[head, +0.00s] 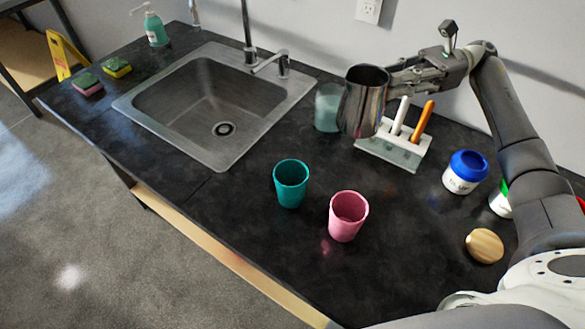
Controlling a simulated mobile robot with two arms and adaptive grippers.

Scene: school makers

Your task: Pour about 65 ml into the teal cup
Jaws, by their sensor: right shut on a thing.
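The teal cup (290,186) stands upright and open on the dark counter, right of the sink's front corner. A shiny metal pitcher (362,104) is in my right gripper (396,80), which is shut on it from the right, apparently at its handle side. The pitcher is about upright, above and behind the teal cup, to its right. Its contents cannot be seen. A pink cup (347,217) stands just right of and in front of the teal cup. My left gripper is not in view.
A translucent container (327,108) stands behind the pitcher. A white holder (397,150) with an orange-handled tool is right of it. A blue-lidded jar (465,172) and a round wooden piece (484,246) lie farther right. The sink (140,112) with faucet is left.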

